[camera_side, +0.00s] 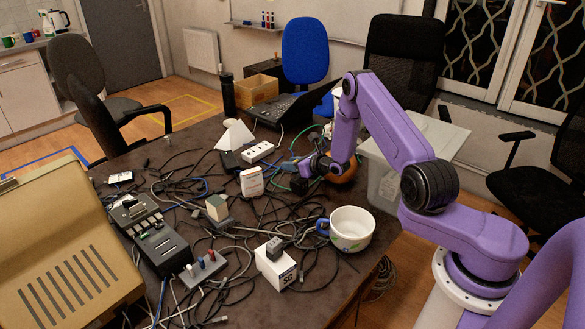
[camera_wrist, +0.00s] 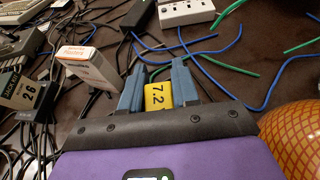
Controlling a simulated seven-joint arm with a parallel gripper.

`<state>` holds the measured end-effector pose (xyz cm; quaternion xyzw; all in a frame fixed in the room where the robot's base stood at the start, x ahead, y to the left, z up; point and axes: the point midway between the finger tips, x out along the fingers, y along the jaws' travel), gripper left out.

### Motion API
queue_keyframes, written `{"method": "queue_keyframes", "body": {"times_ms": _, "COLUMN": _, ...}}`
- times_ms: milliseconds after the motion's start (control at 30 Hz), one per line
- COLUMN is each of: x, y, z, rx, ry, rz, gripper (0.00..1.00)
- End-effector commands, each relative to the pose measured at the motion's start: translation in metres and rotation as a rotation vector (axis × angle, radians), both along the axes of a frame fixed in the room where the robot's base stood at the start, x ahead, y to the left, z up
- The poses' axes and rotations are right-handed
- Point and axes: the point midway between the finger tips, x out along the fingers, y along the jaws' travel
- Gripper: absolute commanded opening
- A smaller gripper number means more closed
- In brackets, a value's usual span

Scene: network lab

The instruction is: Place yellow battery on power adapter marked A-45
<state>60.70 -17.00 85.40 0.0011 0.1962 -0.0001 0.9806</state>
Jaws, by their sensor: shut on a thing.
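My gripper (camera_wrist: 158,82) is shut on the yellow battery (camera_wrist: 158,97), which shows "7.2" between the two blue fingers in the wrist view. In the side view my gripper (camera_side: 300,172) is low over the cable-strewn table, right of an upright white box (camera_side: 252,182). I cannot make out the battery there. I cannot read an A-45 mark in either view.
The white box (camera_wrist: 88,66) stands just left of my fingers. A white power strip (camera_wrist: 186,12) lies beyond. An orange patterned round object (camera_wrist: 296,135) is close on the right. A white cup (camera_side: 352,229) and a white cube (camera_side: 275,264) stand nearer the table's front. Loose cables cover much of the table.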

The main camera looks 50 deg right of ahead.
Motion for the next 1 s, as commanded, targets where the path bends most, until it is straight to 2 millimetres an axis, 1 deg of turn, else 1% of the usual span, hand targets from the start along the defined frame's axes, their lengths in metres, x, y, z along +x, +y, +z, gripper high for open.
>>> {"method": "queue_keyframes", "body": {"times_ms": 33, "x": 0.0, "y": 0.0, "z": -0.006, "rx": 0.001, "ry": -0.001, "rz": 0.0, "gripper": 0.0}}
{"method": "queue_keyframes", "body": {"times_ms": 133, "x": 0.0, "y": 0.0, "z": -0.012, "rx": 0.0, "ry": -0.003, "rz": 0.0, "gripper": 0.0}}
{"method": "queue_keyframes", "body": {"times_ms": 567, "x": 0.0, "y": 0.0, "z": -0.017, "rx": -0.001, "ry": -0.002, "rz": 0.0, "gripper": 0.0}}
{"method": "queue_keyframes", "body": {"times_ms": 600, "x": 0.0, "y": 0.0, "z": -0.017, "rx": -0.001, "ry": -0.001, "rz": 0.0, "gripper": 0.43}}
{"method": "queue_keyframes", "body": {"times_ms": 633, "x": 0.0, "y": 0.0, "z": -0.017, "rx": -0.001, "ry": -0.001, "rz": 0.0, "gripper": 0.53}}
{"method": "queue_keyframes", "body": {"times_ms": 667, "x": 0.0, "y": 0.0, "z": -0.017, "rx": -0.001, "ry": -0.001, "rz": 0.0, "gripper": 0.55}}
{"method": "queue_keyframes", "body": {"times_ms": 1000, "x": 0.0, "y": 0.0, "z": -0.014, "rx": -0.001, "ry": -0.002, "rz": 0.0, "gripper": 0.55}}
